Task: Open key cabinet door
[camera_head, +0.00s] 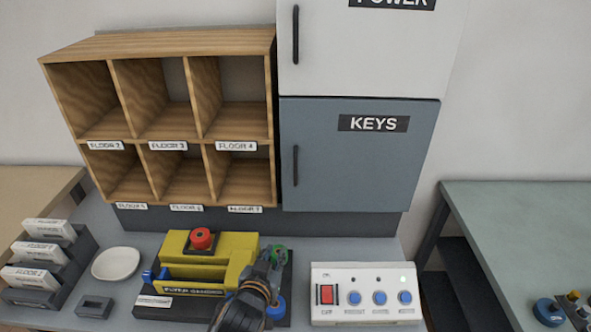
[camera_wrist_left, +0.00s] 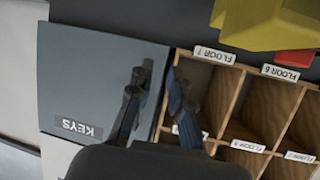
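The key cabinet door (camera_head: 360,160) is a blue-grey panel labelled KEYS, and it looks shut. Its dark vertical handle (camera_head: 295,166) is near the door's left edge. My left gripper (camera_head: 266,275) is below the door in the head view, in front of the yellow machine. In the left wrist view, where the scene appears upside down, the door (camera_wrist_left: 85,80) lies at left. The left gripper's fingers (camera_wrist_left: 159,70) are apart with nothing seen between them, over the door's edge by the shelf. The handle cannot be clearly made out there. My right gripper is out of view.
A wooden sorting shelf (camera_head: 190,140) stands left of the cabinet. A white POWER cabinet (camera_head: 370,50) is above it. On the desk are the yellow machine (camera_head: 200,268), a white button panel (camera_head: 366,294), a white dish (camera_head: 116,263) and a card rack (camera_head: 50,260).

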